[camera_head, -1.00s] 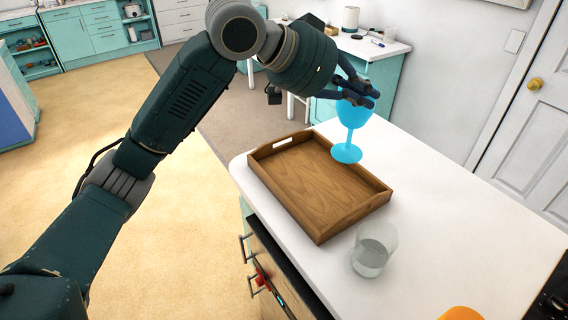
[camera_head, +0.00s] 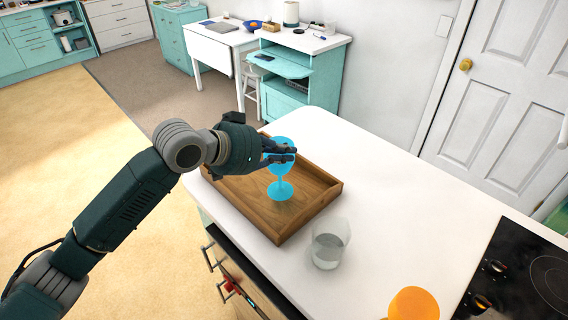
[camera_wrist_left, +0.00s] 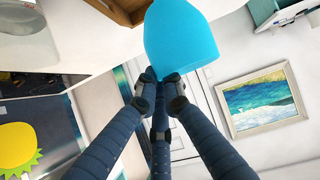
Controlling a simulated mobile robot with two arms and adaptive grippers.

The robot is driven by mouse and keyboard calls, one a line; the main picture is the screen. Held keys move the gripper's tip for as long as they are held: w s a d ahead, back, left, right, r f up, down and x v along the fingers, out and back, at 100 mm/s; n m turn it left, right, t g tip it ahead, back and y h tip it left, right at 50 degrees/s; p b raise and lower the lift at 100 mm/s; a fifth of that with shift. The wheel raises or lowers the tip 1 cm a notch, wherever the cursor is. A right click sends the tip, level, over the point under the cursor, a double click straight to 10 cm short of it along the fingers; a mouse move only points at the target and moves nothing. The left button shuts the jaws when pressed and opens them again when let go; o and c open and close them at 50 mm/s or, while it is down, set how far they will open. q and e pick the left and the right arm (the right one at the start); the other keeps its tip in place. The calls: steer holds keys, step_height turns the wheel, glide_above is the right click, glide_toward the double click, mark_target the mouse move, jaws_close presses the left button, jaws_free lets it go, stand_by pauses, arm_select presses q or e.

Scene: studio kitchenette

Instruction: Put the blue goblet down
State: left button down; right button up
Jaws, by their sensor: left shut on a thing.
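The blue goblet (camera_head: 280,189) is upright, its round foot over the floor of the wooden tray (camera_head: 312,208). I cannot tell whether the foot touches the tray. My left gripper (camera_head: 282,153) is shut on the goblet's bowl from the left, with its fingers hiding part of the bowl. In the left wrist view the blue bowl (camera_wrist_left: 185,35) lies at the fingertips (camera_wrist_left: 160,80), and a corner of the tray (camera_wrist_left: 120,8) shows above. My right gripper is in neither view.
A clear glass (camera_head: 330,243) stands just right of the tray's near corner. An orange object (camera_head: 413,303) is at the bottom edge, near the black cooktop (camera_head: 520,270). The white counter (camera_head: 400,200) is bare right of the tray.

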mark_target(284, 167)
arm_select(q)
step_height(284, 167, down, 4)
steer(key=shift+f+p, duration=0.2)
steer(key=shift+p, duration=0.2)
steer(key=shift+f, duration=0.1)
steer(key=c, duration=1.9)
jaws_free()
